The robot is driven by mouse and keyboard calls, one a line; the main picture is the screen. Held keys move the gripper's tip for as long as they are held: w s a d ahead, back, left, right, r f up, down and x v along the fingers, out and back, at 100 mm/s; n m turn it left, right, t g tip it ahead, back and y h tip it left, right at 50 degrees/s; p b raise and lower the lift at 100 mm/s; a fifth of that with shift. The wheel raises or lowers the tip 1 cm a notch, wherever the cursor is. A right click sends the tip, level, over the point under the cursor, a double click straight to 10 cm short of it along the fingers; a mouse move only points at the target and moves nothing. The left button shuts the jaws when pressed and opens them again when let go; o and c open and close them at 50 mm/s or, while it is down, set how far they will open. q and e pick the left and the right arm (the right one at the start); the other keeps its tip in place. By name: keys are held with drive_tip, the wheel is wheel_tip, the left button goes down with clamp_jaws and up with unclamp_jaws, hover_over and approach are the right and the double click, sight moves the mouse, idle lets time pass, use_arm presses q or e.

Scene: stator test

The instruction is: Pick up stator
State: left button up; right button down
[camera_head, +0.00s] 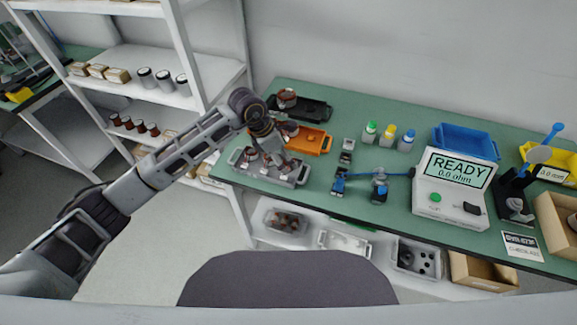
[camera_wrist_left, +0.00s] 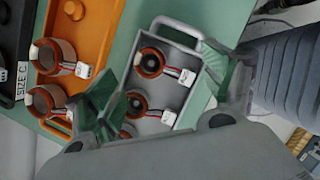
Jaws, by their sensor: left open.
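Copper-wound stators with white tags sit in a grey tray (camera_head: 236,158) on the green bench. In the left wrist view, one stator (camera_wrist_left: 151,62) lies in the upper part of this grey tray (camera_wrist_left: 178,32), another stator (camera_wrist_left: 137,101) is below it, and a third is partly hidden by a finger. My left gripper (camera_head: 274,163) is over the grey tray in the head view. In the wrist view my left gripper (camera_wrist_left: 163,80) is open and empty, its green-padded fingers spread on either side above the stators. My right gripper is not seen.
An orange tray (camera_head: 318,141) with stators and a black tray (camera_head: 318,108) with a stator stand behind the grey tray. To the right are small bottles (camera_head: 388,136), a blue tray (camera_head: 465,142) and a tester (camera_head: 450,185) reading READY. A white shelf (camera_head: 190,60) stands left.

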use_arm(q)
drive_tip(key=shift+f, duration=0.15)
drive_tip(key=shift+w+x, duration=0.25)
drive_tip(key=shift+x, duration=0.75)
drive_tip(key=shift+p+x, duration=0.35)
drive_tip(key=shift+x, duration=0.5)
drive_tip(key=shift+w+d+f, duration=0.1)
drive_tip(key=shift+w+f, duration=0.05)
drive_tip(key=shift+f, duration=0.4)
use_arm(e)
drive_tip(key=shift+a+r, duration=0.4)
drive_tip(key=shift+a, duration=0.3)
